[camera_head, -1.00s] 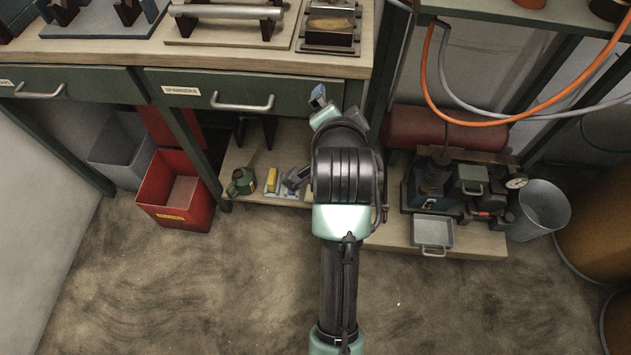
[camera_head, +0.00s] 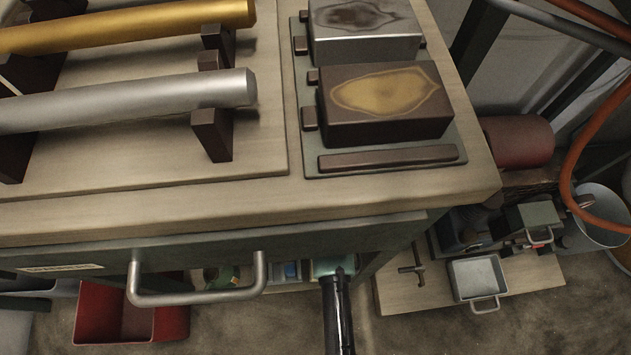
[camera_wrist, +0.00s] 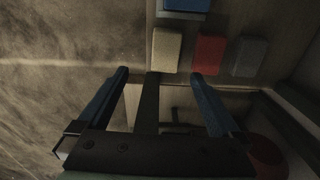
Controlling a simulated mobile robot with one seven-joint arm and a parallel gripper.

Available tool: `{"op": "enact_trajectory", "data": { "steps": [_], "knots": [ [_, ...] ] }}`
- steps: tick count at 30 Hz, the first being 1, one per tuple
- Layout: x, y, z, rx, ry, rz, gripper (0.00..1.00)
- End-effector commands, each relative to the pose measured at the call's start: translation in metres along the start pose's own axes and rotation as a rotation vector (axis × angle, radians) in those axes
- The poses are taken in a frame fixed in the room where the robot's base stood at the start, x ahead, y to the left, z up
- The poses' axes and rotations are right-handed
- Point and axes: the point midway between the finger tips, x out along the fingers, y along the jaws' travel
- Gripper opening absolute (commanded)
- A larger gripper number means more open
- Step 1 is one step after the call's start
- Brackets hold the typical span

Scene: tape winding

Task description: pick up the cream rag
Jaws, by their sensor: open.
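A small cream-tan item (camera_wrist: 166,50) with rounded corners lies near the top middle of the wrist view; it may be the cream rag, but the dim picture does not make this certain. My gripper (camera_wrist: 160,75) is open, its two blue-grey fingers apart, with the cream item just beyond their tips. No contact shows. A dark strip (camera_wrist: 148,100) appears between the fingers. In the head view my gripper is hidden below the bench, and no cream rag can be made out there.
A red item (camera_wrist: 209,53) and a grey item (camera_wrist: 250,57) lie right of the cream one, with a blue item (camera_wrist: 187,5) above. A red bin (camera_head: 130,318) stands left, a metal tray (camera_head: 478,277) right.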

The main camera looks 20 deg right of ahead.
Motion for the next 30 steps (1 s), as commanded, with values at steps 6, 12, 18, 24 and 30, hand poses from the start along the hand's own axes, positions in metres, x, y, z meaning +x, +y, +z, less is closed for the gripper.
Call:
{"op": "enact_trajectory", "data": {
  "steps": [6,12,18,24,30],
  "knots": [
    [0.02,0.0,0.0,-0.001,0.0,-0.001,1.0],
    [0.058,-0.001,-0.001,-0.002,0.0,-0.001,1.0],
    [0.076,-0.002,-0.001,-0.002,0.0,-0.004,1.0],
    [0.082,-0.002,-0.002,-0.002,0.0,-0.004,1.0],
    [0.103,-0.004,-0.006,-0.001,0.0,-0.004,1.0]
  ]
}}
